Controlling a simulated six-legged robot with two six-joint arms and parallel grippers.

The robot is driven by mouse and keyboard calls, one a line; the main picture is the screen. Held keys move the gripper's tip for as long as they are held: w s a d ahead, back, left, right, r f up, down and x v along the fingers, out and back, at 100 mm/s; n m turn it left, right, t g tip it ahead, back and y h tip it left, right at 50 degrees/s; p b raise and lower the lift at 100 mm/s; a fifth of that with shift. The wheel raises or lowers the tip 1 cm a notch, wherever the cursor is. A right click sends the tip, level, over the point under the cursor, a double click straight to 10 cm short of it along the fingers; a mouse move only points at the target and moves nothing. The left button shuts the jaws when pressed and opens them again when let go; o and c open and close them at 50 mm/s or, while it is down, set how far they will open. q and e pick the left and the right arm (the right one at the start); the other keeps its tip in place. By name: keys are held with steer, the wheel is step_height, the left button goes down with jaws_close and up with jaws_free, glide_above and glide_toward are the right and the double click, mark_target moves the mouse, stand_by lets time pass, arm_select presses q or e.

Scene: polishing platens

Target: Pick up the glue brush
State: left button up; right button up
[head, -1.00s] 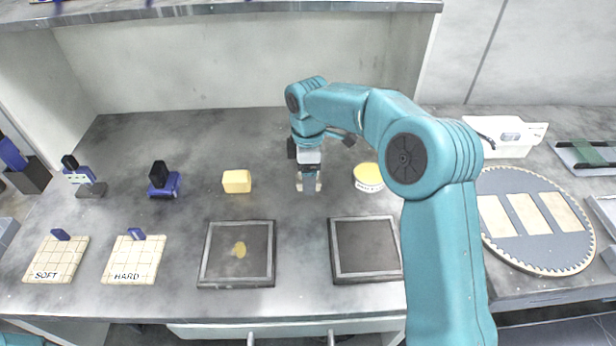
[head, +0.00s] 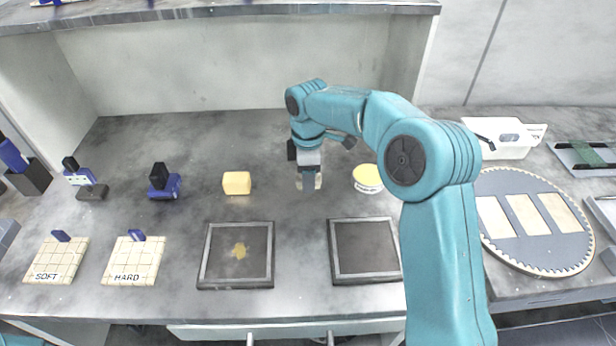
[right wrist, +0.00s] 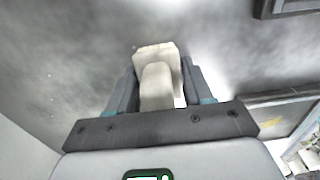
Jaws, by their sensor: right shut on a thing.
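My right gripper (head: 309,183) is over the middle of the bench, left of the round tin (head: 366,187) with a yellow top. Its fingers are closed on a pale, cream-coloured piece, which I take to be the glue brush (right wrist: 157,85). In the right wrist view the piece sits between the two dark fingers, with a rounded part in front of a wider block. In the head view the fingers hide most of it. I cannot tell whether it touches the bench. My left gripper is out of view.
A yellow block (head: 236,183) lies to the left. Two framed dark plates (head: 203,255) (head: 335,252) lie in front, the left one with a yellow smear. Tiled pads marked SOFT (head: 70,262) and HARD (head: 150,255) are further left. A toothed disc (head: 490,185) lies right.

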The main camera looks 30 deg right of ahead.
step_height(320, 180, up, 19)
steer(key=p, duration=0.3)
steer(key=shift+p, duration=0.35)
steer(key=shift+f, duration=0.1)
steer(key=o, duration=0.5)
steer(key=shift+c, duration=0.2)
steer(key=c, duration=0.3)
